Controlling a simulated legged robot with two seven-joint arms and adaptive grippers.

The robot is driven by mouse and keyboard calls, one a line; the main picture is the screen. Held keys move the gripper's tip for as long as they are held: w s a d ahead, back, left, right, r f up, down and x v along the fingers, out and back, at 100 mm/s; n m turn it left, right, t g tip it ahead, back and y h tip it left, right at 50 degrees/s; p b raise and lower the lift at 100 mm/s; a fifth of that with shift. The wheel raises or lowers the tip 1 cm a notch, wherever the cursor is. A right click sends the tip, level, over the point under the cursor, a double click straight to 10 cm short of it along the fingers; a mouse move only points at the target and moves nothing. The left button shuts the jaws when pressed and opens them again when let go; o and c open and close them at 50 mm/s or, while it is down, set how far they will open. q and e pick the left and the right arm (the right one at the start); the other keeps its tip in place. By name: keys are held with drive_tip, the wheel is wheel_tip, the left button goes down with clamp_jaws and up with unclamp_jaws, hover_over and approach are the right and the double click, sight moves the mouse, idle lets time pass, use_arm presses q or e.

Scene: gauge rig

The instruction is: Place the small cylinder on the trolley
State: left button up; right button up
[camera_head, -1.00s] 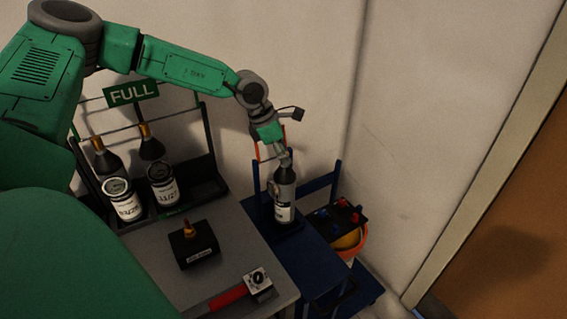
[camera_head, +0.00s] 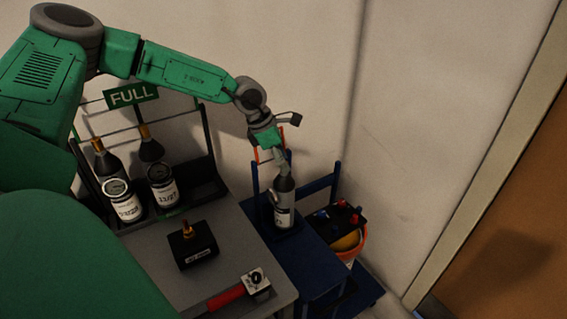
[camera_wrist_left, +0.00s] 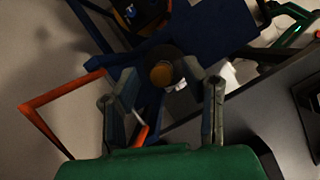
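The small cylinder (camera_head: 284,207) is dark with a white label. It appears upright over the blue trolley (camera_head: 318,262). I cannot tell whether its base bears on the trolley top. My left gripper (camera_head: 281,166) is directly above it, pointing down, and hides its top. In the left wrist view, the cylinder's brass-coloured top (camera_wrist_left: 161,75) lies between the two fingers of the left gripper (camera_wrist_left: 160,82). The fingers flank the cylinder closely, but whether they touch it is unclear. My right gripper is not in view.
A bucket with dark, red and blue items (camera_head: 345,225) sits right of the trolley.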

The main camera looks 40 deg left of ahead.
use_arm(q)
drive_tip(key=p+v, duration=0.1)
drive_tip(key=v, duration=0.9)
drive_tip(key=shift+a+r, duration=0.2)
drive_tip(key=shift+r, duration=0.1)
drive_tip(key=shift+a+p, duration=0.1)
drive_tip(key=shift+p, duration=0.2)
